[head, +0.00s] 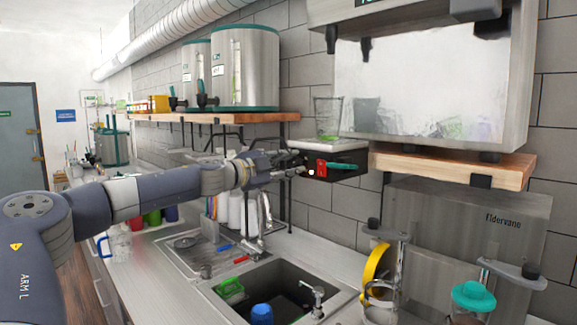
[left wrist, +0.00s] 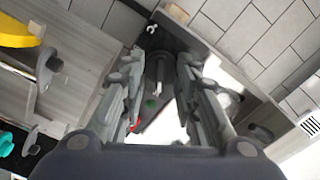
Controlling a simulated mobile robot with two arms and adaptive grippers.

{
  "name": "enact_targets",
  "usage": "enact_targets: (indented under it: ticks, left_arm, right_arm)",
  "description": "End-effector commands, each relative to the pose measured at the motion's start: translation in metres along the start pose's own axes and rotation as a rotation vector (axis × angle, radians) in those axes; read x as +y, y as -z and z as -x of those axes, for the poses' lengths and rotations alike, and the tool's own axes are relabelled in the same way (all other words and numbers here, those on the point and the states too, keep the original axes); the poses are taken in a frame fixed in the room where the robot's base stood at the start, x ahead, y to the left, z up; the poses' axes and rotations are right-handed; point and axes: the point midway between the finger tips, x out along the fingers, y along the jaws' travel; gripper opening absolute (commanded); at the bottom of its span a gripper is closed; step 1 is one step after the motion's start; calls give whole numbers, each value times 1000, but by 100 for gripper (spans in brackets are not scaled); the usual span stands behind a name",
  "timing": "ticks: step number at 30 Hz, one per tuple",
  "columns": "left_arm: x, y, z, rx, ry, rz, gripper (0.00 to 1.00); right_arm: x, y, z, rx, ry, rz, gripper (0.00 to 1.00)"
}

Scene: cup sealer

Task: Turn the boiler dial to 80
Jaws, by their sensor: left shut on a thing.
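A black box (head: 349,178) with a red switch (head: 321,168) and a teal handle (head: 341,167) sits below the end of the white drip tray, beside the right-hand shelf. My left gripper (head: 301,165) reaches its left side, fingers level. In the left wrist view the left gripper (left wrist: 157,100) has its fingers close around a small dark part, which I take for the boiler dial; the fingers mostly hide it. I cannot read any number or pointer setting. My right gripper is not in view.
A wooden shelf (head: 215,117) with steel tanks (head: 246,66) is behind my left arm. A cup (head: 327,118) is on the tray. Below are the sink (head: 290,275), its faucet (head: 264,212) and metal stands.

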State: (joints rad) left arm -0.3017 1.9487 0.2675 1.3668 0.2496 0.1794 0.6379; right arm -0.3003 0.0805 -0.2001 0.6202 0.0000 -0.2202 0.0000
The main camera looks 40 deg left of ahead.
Motion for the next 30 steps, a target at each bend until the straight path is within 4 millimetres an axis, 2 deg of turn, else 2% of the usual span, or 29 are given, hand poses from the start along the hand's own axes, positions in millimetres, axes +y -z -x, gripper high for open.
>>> enact_targets:
  ticks: [3,4,6,20,30]
  left_arm:
    - [0,0,0,0,1,0,5]
    - [-1,0,0,0,1,1,33]
    - [0,0,0,0,1,1,49]
    - [-1,1,3,1,1,1,49]
    - [-2,1,26,3,3,1,49]
  right_arm:
    - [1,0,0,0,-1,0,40]
    - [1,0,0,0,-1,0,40]
    - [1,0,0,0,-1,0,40]
    - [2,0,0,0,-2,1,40]
    - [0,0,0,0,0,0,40]
